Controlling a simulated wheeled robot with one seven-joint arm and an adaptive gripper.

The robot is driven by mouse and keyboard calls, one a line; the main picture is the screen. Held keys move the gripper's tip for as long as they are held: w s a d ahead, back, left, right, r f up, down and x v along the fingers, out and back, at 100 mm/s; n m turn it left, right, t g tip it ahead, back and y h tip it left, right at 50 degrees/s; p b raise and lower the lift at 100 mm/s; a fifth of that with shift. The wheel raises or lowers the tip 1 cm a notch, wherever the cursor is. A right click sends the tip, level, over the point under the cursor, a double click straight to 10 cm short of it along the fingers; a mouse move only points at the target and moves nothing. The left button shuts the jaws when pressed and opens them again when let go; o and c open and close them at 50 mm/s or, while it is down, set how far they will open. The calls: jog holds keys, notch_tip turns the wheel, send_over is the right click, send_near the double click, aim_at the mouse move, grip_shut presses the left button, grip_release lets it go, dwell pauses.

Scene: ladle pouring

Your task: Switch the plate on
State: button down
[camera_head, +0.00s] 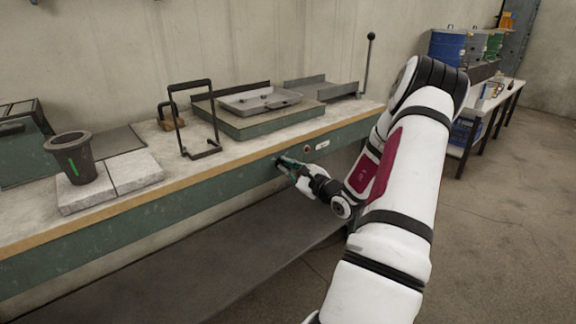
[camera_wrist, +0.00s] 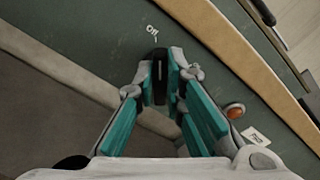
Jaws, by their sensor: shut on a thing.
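My gripper (camera_head: 282,162) is at the green front panel of the workbench. In the wrist view my gripper (camera_wrist: 160,80) is shut on a black knob (camera_wrist: 158,66) with a pale line on it. The knob stands on the panel just below a small white marking that looks like "ON" (camera_wrist: 152,32). In the head view my gripper hides the knob. A flat green-sided platform (camera_head: 228,128) on the bench top seems to be the plate; a grey metal tray lies on it.
An orange-red lamp (camera_wrist: 234,110) and a white label (camera_wrist: 257,137) sit on the panel right of my gripper. The bench (camera_head: 150,200) also carries a dark cup (camera_head: 72,158) on pale slabs, a black frame (camera_head: 203,150) and an upright lever (camera_head: 368,65). Floor on the right is clear.

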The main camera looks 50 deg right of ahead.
jog(key=m+p, duration=0.2)
jog(key=m, duration=0.1)
jog(key=shift+r+m, duration=0.15)
jog(key=shift+m, duration=0.15)
jog(key=m+p, duration=0.3)
jog(key=m, duration=0.1)
jog(key=shift+s+d+m+p, duration=0.1)
jog(key=shift+d+m+p, duration=0.05)
jog(key=shift+m+p, duration=0.15)
jog(key=shift+d+f+m+p, duration=0.1)
jog(key=shift+m+p, duration=1.05)
jog(key=shift+m, duration=0.9)
jog(key=shift+d+f+m+p, duration=0.1)
jog(key=shift+m+p, duration=1)
jog(key=shift+m, duration=0.95)
jog(key=c, duration=1.7)
grip_release()
jog(key=shift+o, duration=0.2)
jog(key=v, duration=1.2)
